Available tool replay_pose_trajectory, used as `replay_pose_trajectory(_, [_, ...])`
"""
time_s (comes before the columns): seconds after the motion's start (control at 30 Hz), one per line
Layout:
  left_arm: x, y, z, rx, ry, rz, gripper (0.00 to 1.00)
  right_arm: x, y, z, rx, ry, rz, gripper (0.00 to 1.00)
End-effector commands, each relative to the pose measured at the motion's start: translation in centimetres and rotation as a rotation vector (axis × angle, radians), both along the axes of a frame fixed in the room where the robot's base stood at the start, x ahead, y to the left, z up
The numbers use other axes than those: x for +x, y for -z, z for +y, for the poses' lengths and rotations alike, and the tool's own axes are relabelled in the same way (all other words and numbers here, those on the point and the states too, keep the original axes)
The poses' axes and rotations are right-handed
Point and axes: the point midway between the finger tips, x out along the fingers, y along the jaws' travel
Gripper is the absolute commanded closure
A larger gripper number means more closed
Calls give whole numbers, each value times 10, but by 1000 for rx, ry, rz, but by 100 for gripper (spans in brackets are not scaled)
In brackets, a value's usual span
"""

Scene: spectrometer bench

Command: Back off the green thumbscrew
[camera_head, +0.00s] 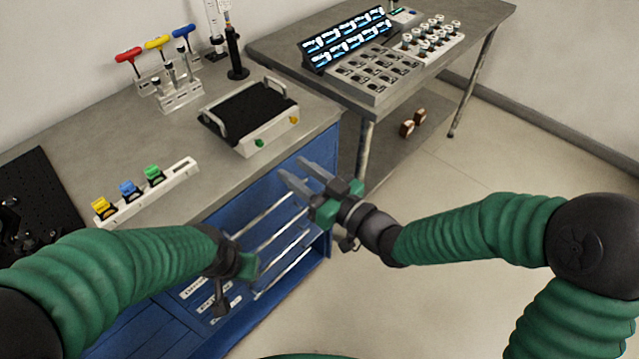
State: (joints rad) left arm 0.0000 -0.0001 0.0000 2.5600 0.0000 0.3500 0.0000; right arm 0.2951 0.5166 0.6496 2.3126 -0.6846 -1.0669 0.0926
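A small green thumbscrew (259,143) is on the front face of a white box (268,134) with a black top and two handles, on the bench. A yellow-orange knob (294,119) sits farther right on the same face. My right gripper (293,168) is open and empty, its two fingers apart, in front of the blue cabinet, below and right of the green thumbscrew, not touching it. My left gripper (226,296) is low in front of the cabinet, partly hidden by its own wrist; its finger opening cannot be made out.
A white rail (150,192) with yellow, blue and green blocks lies left of the box. T-handled tools (158,44) stand in a rack behind. An open blue rack (285,235) is below the bench edge. A second table (480,22) holds trays and vials. Floor at right is clear.

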Motion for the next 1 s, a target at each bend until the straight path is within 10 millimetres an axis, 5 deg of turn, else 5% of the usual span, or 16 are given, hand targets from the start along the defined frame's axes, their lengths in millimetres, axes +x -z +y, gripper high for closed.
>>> replay_pose_trajectory(0.2, [0,-6,0,0,0,0,64,-31,0,-43,-2,4,1,63])
replay_pose_trajectory(0.4, [0,-7,0,0,0,0,64,-43,1,-55,0,0,3,63])
replay_pose_trajectory(0.87, [0,-10,0,0,0,0,64,-40,2,-57,-19,11,11,63])
replay_pose_trajectory(1.0, [0,-33,0,0,0,0,64,-22,26,-92,-228,150,137,63])
